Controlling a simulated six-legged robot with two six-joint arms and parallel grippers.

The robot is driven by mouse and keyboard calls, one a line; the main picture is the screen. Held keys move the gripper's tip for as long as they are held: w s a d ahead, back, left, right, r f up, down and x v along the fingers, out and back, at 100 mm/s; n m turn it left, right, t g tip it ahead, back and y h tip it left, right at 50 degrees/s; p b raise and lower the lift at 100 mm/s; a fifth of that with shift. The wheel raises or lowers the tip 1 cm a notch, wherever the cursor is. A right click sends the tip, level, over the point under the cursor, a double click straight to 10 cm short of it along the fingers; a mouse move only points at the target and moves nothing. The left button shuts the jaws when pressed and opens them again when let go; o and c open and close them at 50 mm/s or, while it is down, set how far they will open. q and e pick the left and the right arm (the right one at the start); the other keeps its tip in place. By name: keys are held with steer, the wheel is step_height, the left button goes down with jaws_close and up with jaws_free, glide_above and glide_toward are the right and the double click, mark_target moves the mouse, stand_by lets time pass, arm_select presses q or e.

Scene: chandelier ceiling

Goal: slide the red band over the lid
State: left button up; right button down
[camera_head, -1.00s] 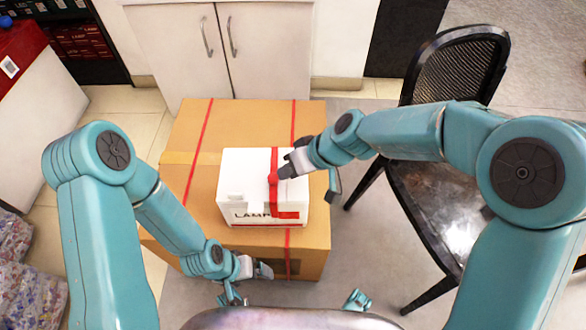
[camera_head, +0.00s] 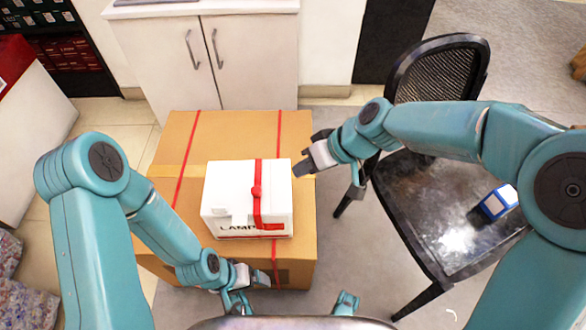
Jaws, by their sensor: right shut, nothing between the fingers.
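The white lamp box (camera_head: 222,185) sits upright on a large cardboard box. Its lid is the flat white top. The red band (camera_head: 257,208) runs from back to front across the lid, right of its middle, and down the front face, with a small red lump on it. My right gripper (camera_head: 298,170) is shut and empty, just right of the lid's back right corner and apart from the band. My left gripper (camera_head: 262,279) is low at the cardboard box's front edge; its finger gap is not clear.
The cardboard box (camera_head: 177,140) carries two red straps of its own. A black chair (camera_head: 420,215) stands to the right, with a small blue and white box (camera_head: 498,201) on its seat. A white cabinet (camera_head: 247,70) is behind. Grey floor shows between box and chair.

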steer(key=shift+p+v, duration=0.35)
steer(key=shift+v, duration=1.55)
steer(key=s+d+f+m+h, duration=0.1)
steer(key=s+d+f+m, duration=0.15)
steer(key=f, duration=0.55)
steer(key=s+d+f+m+h, duration=0.2)
steer(key=s+d+f, duration=0.1)
steer(key=f, duration=0.6)
steer(key=s+d+f+m+g, duration=0.15)
steer(key=s+f+m, duration=0.25)
steer(key=s+f, duration=0.75)
step_height(320, 180, up, 25)
steer(key=s+p, duration=0.1)
steer(key=p, duration=2.3)
steer(key=shift+d+p, duration=0.25)
steer(key=shift+p, duration=0.05)
